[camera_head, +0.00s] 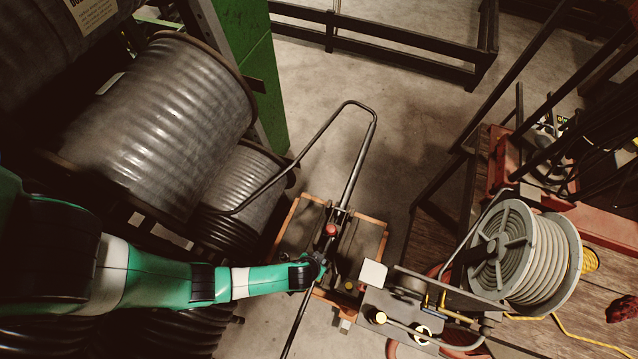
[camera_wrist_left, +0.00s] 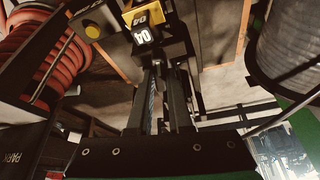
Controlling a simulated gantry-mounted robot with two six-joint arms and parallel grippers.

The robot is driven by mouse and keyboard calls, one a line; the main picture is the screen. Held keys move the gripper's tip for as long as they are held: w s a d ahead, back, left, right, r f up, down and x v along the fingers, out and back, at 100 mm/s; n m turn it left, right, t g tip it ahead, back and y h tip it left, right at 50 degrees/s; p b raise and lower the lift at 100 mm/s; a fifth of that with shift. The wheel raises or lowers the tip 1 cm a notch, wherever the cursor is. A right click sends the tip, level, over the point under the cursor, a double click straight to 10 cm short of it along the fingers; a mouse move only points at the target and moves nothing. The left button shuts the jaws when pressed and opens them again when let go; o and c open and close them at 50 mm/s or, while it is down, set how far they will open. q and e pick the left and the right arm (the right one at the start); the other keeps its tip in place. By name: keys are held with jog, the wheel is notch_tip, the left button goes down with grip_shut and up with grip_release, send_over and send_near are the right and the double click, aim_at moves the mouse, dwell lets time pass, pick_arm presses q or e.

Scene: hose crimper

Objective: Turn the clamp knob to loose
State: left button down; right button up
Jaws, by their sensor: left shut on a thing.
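My left arm reaches in from the left in the head view, and my left gripper (camera_head: 321,266) is at the dark upright part of the crimper, on the near side of a red knob (camera_head: 331,230) and apart from it. In the left wrist view the two black fingers (camera_wrist_left: 168,88) are shut on a dark part in the middle of the machine. The fingers and shadow hide most of it, so I cannot tell its shape or whether it is the clamp knob. A block marked 04 (camera_wrist_left: 144,34) shows just beyond the fingers. My right gripper is not in view.
A long bent metal handle (camera_head: 362,155) rises from the orange-edged cart (camera_head: 378,248). Large grey hose reels (camera_head: 160,115) stand at left, close to my arm. A white hose reel (camera_head: 528,258) and workbench are at right. Open floor (camera_head: 415,95) lies behind.

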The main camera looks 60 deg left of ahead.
pick_arm(q)
jog(key=n+p, duration=0.1)
jog(key=n, duration=0.1)
jog(key=n+y, duration=0.1)
jog(key=shift+w+d+r+n+g+p, duration=0.1)
jog(key=shift+r+n+g+p, duration=0.05)
jog(key=shift+n+g+p, duration=0.25)
jog(key=shift+n+g+y+p, duration=0.3)
jog(key=shift+n+p, duration=0.05)
jog(key=shift+n, duration=0.55)
jog(key=shift+w+n+g, duration=0.1)
jog(key=shift+n+g, duration=0.2)
jog(key=shift+n, duration=0.6)
jog(key=n, duration=0.1)
jog(key=n+g, duration=0.1)
jog(key=shift+w+f+n+y, duration=0.1)
jog(key=shift+f+n+y, duration=0.15)
jog(key=shift+n+y, duration=0.05)
jog(key=shift+n+g+b, duration=0.6)
jog(key=shift+n, duration=0.8)
jog(key=shift+r, duration=0.1)
jog(key=c, duration=0.8)
grip_release()
jog(key=shift+d, duration=0.1)
jog(key=shift+c, duration=0.2)
